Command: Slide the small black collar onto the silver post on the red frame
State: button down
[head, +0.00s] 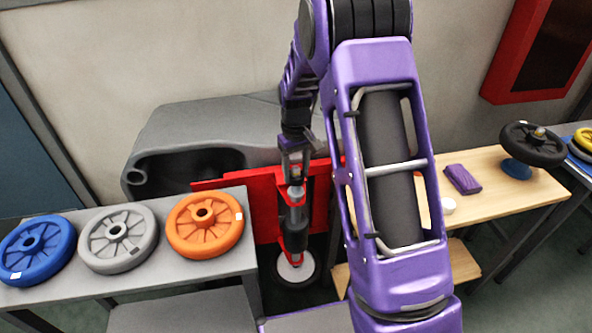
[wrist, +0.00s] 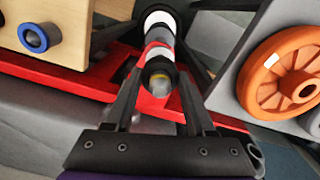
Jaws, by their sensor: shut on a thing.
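The red frame (head: 265,207) stands between the two tables in the head view, and its red bars (wrist: 92,84) cross the wrist view. The silver post (head: 296,195) rises at its right part. In the wrist view the post (wrist: 158,68) shows nearly end-on, with a yellowish tip. My gripper (head: 295,168) points down over the post's top, and its fingers (wrist: 160,80) stand on either side of it. They are shut on the small black collar (wrist: 160,57), which appears as a dark band around the post. The fingers partly hide it, so I cannot tell its exact height.
A grey table (head: 170,275) at left holds blue, grey and orange wheels (head: 205,222). A grey machine body (head: 215,130) is behind the frame.

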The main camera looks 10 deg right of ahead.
dwell(0.3)
jog(key=shift+c, duration=0.8)
grip_release()
jog(key=shift+r, duration=0.1)
jog(key=shift+r+p, duration=1.1)
jog(key=shift+r, duration=0.3)
jog(key=shift+r+p, duration=2.4)
jog(key=shift+r, duration=1.1)
